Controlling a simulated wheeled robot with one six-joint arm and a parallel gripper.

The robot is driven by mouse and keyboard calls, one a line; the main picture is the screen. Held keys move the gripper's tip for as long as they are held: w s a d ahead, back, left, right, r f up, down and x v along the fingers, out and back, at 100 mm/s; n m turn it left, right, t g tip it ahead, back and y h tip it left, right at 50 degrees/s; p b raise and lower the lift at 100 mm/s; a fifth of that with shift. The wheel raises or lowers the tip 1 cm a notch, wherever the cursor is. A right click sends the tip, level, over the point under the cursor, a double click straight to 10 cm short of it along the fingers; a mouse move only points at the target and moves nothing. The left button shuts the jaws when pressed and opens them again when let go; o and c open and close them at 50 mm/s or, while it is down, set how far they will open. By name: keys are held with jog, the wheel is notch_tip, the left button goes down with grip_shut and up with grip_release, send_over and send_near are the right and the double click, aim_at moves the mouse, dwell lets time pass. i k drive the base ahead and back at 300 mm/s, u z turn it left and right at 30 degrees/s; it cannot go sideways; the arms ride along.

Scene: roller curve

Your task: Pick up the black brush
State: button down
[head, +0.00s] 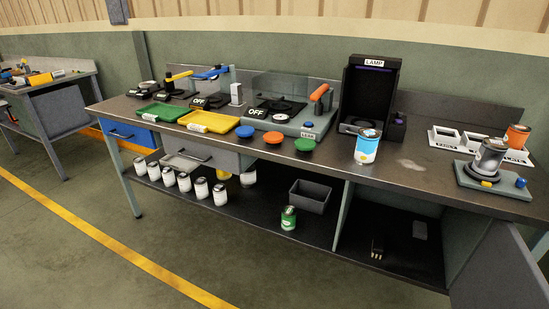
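A small dark item with pale, bristle-like strips (377,249) lies on the lower shelf at the right, inside the open dark compartment. It looks like the black brush, but it is too small to be sure. Its far side and handle are hard to make out against the dark shelf. My gripper does not show in the head view, so nothing can be told of its distance to the brush.
The bench top (400,175) overhangs that compartment, and an upright divider (344,214) bounds it on the left. A grey bin (309,196) and a green can (288,218) stand left of the divider. A grey panel (495,268) is at the right. The floor in front is clear.

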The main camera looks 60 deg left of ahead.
aim_at(379, 245)
jog(key=u, duration=2)
